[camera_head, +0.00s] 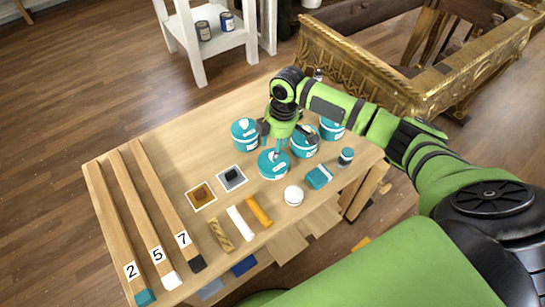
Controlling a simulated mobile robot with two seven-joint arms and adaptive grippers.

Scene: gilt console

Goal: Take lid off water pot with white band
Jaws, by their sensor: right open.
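Several teal pots with lids stand grouped on the wooden table. The front pot (273,165) is directly below my right gripper (279,146). A left pot (245,137) stands beside it, a right pot (304,146) is partly covered by the gripper, and a far right pot (331,131) is partly behind my arm. White marks show on the pots, but I cannot tell which one has the white band. My right gripper points down, open, close over the front pot's lid; contact is not clear. My left gripper is not in view.
Numbered wooden strips (150,230) lie at the table's left. A gilt console (360,75) stands behind.

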